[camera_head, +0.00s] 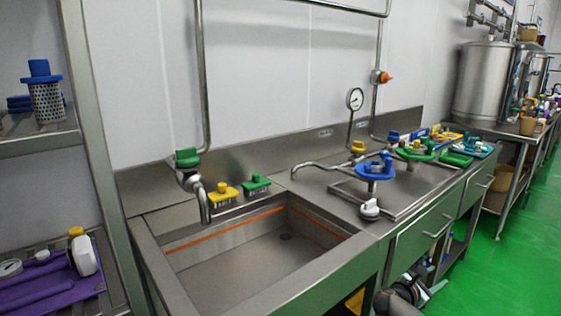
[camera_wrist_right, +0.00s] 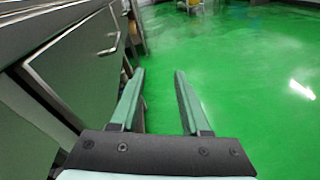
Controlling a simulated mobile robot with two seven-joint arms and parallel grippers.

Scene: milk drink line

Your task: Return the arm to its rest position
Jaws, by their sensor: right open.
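My right gripper (camera_wrist_right: 162,74) points away over the green floor in the right wrist view. Its two fingers are apart with nothing between them. In the head view part of my right arm and gripper shows at the bottom, low in front of the counter and below its top. My left gripper is in neither view.
A steel counter (camera_head: 300,300) with a sink basin (camera_head: 240,268) stands ahead. A drawer handle (camera_wrist_right: 75,38) is close on the gripper's left. A shelf unit (camera_head: 90,130) stands at the left. The green floor (camera_head: 515,255) at the right is clear.

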